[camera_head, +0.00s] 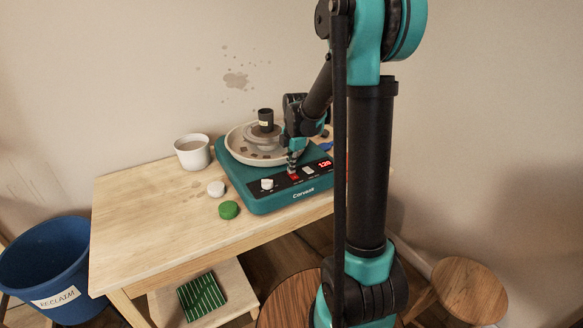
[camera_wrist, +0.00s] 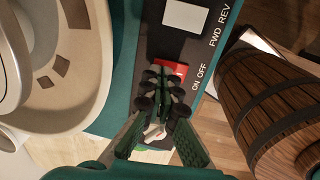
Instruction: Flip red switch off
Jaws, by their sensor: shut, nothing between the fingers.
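The red switch (camera_wrist: 175,69) sits on the black panel of a teal pottery wheel (camera_head: 262,203), beside the "ON OFF" lettering in the wrist view. In the head view the red switch (camera_head: 294,177) shows just below my fingertips. My gripper (camera_head: 292,166) points down over the panel. In the wrist view my gripper (camera_wrist: 165,92) is shut and empty, its fingertips over the switch and covering part of it. I cannot tell whether they touch it, or which way the switch is tipped.
A white knob (camera_head: 267,184), a white switch (camera_head: 308,169) and a red display (camera_head: 325,164) share the panel. The wheel's pan (camera_head: 236,151) is close behind. The table's left part is clear.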

